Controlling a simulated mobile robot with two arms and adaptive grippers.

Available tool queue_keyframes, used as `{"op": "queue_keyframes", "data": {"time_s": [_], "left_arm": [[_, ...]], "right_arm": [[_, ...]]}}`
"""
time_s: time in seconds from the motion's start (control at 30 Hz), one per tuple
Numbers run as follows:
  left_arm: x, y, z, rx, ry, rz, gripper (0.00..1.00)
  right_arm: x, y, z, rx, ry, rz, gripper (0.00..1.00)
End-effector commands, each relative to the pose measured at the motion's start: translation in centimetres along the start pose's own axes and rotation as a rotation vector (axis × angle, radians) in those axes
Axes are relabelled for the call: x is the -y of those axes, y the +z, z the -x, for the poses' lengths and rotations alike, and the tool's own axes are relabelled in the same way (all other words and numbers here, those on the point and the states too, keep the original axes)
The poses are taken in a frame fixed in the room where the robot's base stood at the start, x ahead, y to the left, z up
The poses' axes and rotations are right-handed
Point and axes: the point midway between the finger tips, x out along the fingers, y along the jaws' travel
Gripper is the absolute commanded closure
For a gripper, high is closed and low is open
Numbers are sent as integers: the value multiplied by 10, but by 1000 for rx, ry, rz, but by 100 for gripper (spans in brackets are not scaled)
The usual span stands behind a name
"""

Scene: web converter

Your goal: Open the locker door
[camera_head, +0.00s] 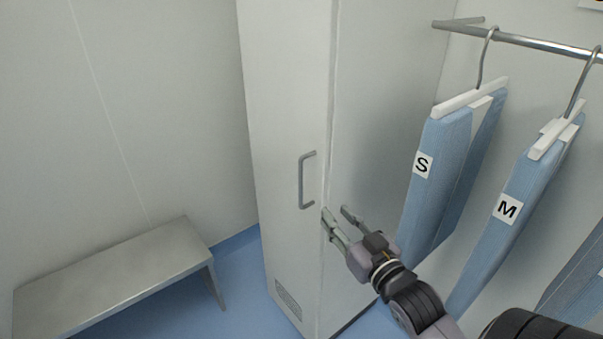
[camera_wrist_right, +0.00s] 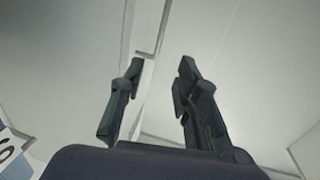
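The locker (camera_head: 290,95) is a tall white cabinet in the middle of the head view, and its door looks shut. A grey vertical bar handle (camera_head: 301,182) is on the door near its right edge. My right gripper (camera_head: 335,212) is open and empty, just right of and slightly below the handle, apart from it in the picture. In the right wrist view, my right gripper (camera_wrist_right: 161,68) has its two dark fingers apart, with pale locker surface behind. A pale strip runs there between the fingers; I cannot tell whether it is handle or door edge. My left gripper is not in view.
A metal bench (camera_head: 115,275) stands on the blue floor at lower left. Blue garments marked S (camera_head: 440,165) and M (camera_head: 520,195) hang from a rail (camera_head: 535,42) on the right, close to my right arm. Blue floor (camera_head: 240,290) is clear between bench and locker.

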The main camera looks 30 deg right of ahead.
Motion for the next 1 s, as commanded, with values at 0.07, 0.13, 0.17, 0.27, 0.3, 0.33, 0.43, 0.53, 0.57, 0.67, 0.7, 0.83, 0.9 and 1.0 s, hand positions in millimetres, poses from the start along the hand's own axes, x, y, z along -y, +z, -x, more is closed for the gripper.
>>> {"op": "queue_keyframes", "data": {"time_s": [0.07,0.13,0.17,0.27,0.3,0.33,0.43,0.53,0.57,0.67,0.7,0.83,0.9,1.0], "left_arm": [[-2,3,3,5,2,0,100],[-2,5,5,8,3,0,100],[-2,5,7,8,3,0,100],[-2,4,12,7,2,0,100],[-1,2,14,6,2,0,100],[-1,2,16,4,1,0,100],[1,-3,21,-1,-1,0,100],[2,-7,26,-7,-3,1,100],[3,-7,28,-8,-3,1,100],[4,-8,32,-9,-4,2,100],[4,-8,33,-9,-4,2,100],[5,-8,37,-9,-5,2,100],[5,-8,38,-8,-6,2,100],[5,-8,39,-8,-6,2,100]], "right_arm": [[0,-5,-5,-7,-1,0,70],[0,-5,-14,-8,-1,0,70],[0,-6,-19,-9,-1,0,70],[0,-7,-40,-9,-1,-1,70],[0,-7,-49,-9,-1,-1,70],[0,-7,-55,-9,-1,-1,70],[0,-7,-78,-8,-1,1,70],[0,-7,-100,-7,-1,1,70],[0,-7,-106,-7,0,1,70],[1,-6,-127,-5,-1,1,70],[0,-6,-134,-5,0,1,70],[1,-5,-154,-5,-1,1,70],[1,-5,-162,-5,-1,1,70],[1,-4,-169,-5,-1,1,70]]}}
